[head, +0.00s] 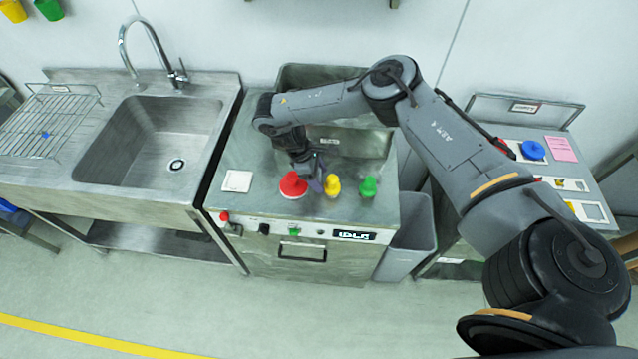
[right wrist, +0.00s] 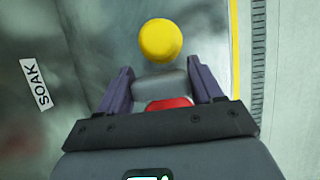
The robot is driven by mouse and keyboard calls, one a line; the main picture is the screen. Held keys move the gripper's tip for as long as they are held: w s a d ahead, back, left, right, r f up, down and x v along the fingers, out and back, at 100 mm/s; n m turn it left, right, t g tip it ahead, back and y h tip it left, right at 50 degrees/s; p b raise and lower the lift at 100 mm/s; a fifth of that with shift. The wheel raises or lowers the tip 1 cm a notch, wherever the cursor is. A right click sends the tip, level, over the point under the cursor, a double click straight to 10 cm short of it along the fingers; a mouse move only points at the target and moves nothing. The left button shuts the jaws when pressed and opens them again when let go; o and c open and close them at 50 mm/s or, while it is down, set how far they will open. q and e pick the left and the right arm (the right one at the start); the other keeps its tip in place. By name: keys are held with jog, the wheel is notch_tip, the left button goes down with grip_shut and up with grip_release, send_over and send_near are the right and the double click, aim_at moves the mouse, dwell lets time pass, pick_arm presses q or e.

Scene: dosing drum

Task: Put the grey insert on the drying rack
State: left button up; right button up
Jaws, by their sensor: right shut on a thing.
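My right gripper (head: 313,180) is low over the machine's top, between a red piece and a yellow piece. In the right wrist view its two purple fingers (right wrist: 160,76) are shut on the grey insert (right wrist: 173,84), which fills the space between the fingertips. In the head view the gripper mostly hides the insert. I cannot tell whether the insert still touches the top. The drying rack, a wire rack (head: 52,120), lies at the far left beside the sink, with a small blue thing (head: 45,135) on it. My left gripper is not in view.
The red piece (head: 293,185), yellow piece (head: 332,186) and green piece (head: 368,187) stand along the machine's front edge. A white square (head: 237,181) lies at its left. The sink (head: 150,140) with its tall faucet (head: 150,45) stands between machine and rack.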

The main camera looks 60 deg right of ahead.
jog(key=shift+f+b, duration=0.6)
jog(key=shift+f, duration=1.1)
jog(key=shift+f, duration=0.1)
jog(key=o, duration=1)
jog(key=shift+o, duration=0.2)
jog(key=shift+w+r, duration=0.1)
jog(key=shift+r, duration=0.45)
jog(key=p+v, duration=0.3)
jog(key=v, duration=0.8)
